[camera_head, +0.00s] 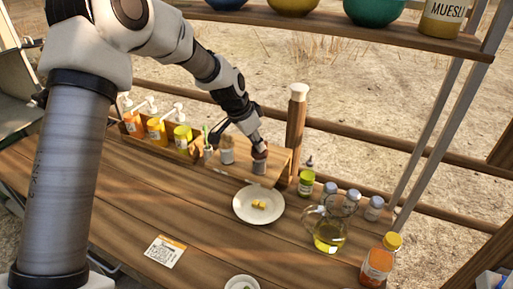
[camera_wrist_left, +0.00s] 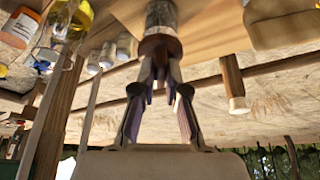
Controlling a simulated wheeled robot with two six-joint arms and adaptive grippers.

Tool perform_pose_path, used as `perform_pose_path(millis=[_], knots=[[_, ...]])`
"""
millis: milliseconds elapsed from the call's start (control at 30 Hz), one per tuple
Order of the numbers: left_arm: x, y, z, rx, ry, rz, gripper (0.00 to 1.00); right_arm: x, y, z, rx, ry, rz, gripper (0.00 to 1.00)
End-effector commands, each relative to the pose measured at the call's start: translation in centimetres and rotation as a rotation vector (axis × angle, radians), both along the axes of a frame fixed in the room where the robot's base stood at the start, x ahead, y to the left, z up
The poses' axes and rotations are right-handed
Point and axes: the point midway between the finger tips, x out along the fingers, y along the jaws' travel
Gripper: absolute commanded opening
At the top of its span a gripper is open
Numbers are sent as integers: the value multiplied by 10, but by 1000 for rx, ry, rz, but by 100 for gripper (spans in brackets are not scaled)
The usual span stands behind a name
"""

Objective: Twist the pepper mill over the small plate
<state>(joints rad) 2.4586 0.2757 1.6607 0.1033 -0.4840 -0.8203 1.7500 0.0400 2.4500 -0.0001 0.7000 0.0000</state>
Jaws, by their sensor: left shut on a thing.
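My left gripper (camera_head: 259,148) is shut on the pepper mill (camera_head: 259,164), a small grey-bodied grinder with a brown top. In the left wrist view, the fingers (camera_wrist_left: 160,68) close on the brown end of the mill (camera_wrist_left: 161,22). The mill is just behind the white plate (camera_head: 243,212), not over its middle, by the edge of a wooden ledge. I cannot tell whether it touches the ledge. The plate holds a few yellow pieces. A second plate (camera_head: 232,283) is cut off at the bottom edge. My right gripper is not in view.
Pump bottles (camera_head: 154,129) stand in a rack at the left, near a grey jar (camera_head: 227,151). An oil jug (camera_head: 328,238), several small jars and an orange-labelled bottle (camera_head: 377,262) stand at the right. A card (camera_head: 166,251) lies in front; the wood around it is clear.

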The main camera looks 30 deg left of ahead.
Motion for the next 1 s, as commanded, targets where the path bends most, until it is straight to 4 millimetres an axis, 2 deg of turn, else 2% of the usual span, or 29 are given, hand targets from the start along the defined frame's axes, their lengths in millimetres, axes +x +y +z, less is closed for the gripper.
perform_pose_path(millis=[33, 100, 400, 1000], knots=[[1, 0, -6, -2, 0, -38, 0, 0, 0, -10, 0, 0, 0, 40], [1, 1, -6, -1, -1, -105, 0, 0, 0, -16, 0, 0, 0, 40], [1, 1, -4, -1, 2, -392, 0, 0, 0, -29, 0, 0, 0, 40], [2, 1, -3, -1, 7, -942, 0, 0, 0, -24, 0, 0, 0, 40]])
